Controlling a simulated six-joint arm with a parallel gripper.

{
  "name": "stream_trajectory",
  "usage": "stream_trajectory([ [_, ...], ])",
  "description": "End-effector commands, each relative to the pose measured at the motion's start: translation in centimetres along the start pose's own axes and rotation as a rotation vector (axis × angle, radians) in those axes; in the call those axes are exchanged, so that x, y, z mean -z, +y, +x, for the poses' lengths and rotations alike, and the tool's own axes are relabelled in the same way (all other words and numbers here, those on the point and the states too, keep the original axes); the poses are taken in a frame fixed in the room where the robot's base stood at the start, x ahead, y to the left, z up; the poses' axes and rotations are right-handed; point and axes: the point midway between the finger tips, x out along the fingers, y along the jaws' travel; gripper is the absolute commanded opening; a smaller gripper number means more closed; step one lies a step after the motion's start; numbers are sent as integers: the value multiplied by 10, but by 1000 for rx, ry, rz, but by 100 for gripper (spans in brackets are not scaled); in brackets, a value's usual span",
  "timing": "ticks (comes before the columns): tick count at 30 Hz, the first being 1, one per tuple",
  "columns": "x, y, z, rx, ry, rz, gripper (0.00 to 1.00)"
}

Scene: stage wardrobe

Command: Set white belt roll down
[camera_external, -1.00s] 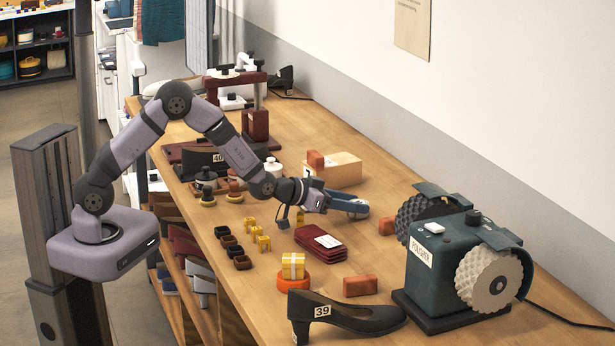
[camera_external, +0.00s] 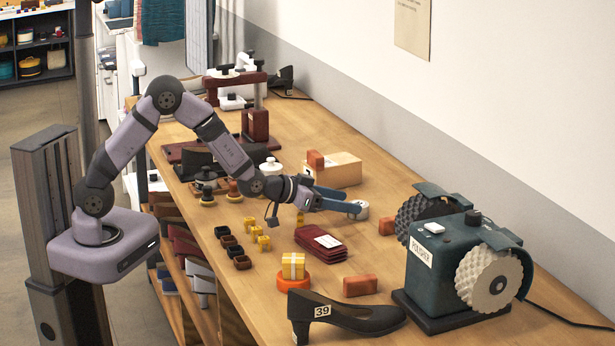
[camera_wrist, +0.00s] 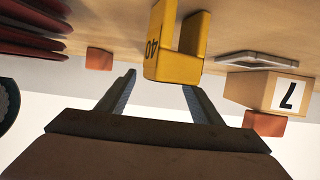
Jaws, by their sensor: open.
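The white belt roll (camera_external: 361,211) shows in the external view at the tips of my gripper (camera_external: 350,203), on the right part of the workbench. It is partly covered by the blue-grey fingers. It appears to rest on the bench top, though its contact is hard to tell. My gripper reaches out low and nearly level, its fingers apart. In the wrist view my gripper (camera_wrist: 158,82) is also open, with nothing clasped between the fingers. I cannot make out the white roll in that view.
A wooden box (camera_external: 340,171) stands behind the gripper. An orange-brown block (camera_external: 387,226) lies to the right, before the green polisher (camera_external: 436,262). Dark red cases (camera_external: 319,242) lie in front. A yellow piece (camera_wrist: 180,45) marked 40 shows in the wrist view.

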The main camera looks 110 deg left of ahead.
Motion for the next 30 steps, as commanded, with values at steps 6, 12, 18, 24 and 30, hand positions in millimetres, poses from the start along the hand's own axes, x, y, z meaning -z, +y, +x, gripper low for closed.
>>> stream_trajectory([
  [6, 0, 1, -28, -2, 3, 1, 60],
  [12, 0, 1, -42, -1, 2, 1, 60],
  [18, 0, 0, -46, 0, 1, 0, 60],
  [24, 0, 0, -46, 0, 1, 0, 60],
  [30, 1, 2, -47, -3, -1, 1, 60],
])
